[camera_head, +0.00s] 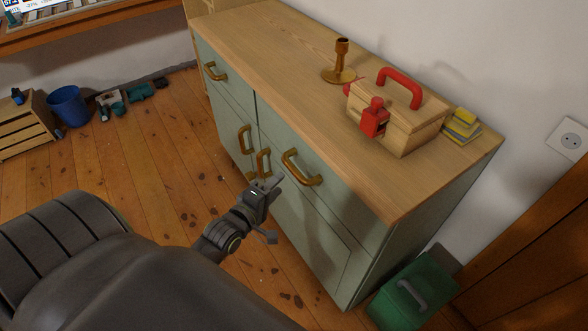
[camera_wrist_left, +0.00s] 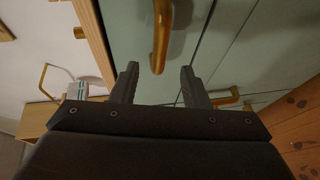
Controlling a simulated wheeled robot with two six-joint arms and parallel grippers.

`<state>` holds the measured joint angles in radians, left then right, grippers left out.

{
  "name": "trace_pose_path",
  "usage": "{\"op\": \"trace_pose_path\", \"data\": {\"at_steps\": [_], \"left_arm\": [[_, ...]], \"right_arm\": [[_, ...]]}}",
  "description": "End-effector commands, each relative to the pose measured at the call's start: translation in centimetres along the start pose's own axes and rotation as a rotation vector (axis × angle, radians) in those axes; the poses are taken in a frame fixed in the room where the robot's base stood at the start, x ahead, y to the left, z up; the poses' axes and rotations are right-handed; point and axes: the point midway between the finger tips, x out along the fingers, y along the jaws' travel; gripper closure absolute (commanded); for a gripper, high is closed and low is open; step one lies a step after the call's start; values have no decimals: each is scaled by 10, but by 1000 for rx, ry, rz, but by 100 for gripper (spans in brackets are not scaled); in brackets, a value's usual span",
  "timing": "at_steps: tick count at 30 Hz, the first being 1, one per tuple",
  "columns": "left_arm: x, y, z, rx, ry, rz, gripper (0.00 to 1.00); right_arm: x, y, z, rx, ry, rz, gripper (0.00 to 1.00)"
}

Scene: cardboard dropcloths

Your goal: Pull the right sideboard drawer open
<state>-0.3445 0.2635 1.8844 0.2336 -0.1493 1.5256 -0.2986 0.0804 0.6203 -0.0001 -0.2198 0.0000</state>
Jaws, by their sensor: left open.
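The sideboard (camera_head: 372,240) has pale green fronts and a wooden top. Its right drawer (camera_head: 333,197) looks shut, flush with the front, and bears a brass bow handle (camera_head: 301,168). My left gripper (camera_head: 273,210) is open and empty in front of the sideboard, just below and left of that handle in the head view. In the left wrist view, a brass handle (camera_wrist_left: 161,38) lies ahead of the open left gripper (camera_wrist_left: 160,78), with its end between the two fingertips in the picture. I cannot tell whether they touch. My right gripper is not in view.
The left drawer handle (camera_head: 214,72) and door handles (camera_head: 245,139) are near.

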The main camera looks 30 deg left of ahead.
Motion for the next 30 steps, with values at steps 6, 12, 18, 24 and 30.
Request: {"op": "trace_pose_path", "data": {"at_steps": [6,12,18,24,30], "left_arm": [[44,0,0,1,0,2,59],[75,0,0,0,1,1,59],[89,-1,0,0,1,-1,59],[91,0,0,1,1,-1,59],[90,0,0,1,1,-1,70]], "right_arm": [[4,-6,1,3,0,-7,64],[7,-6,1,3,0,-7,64],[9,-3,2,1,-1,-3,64],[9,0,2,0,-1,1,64],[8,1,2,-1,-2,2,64]]}}
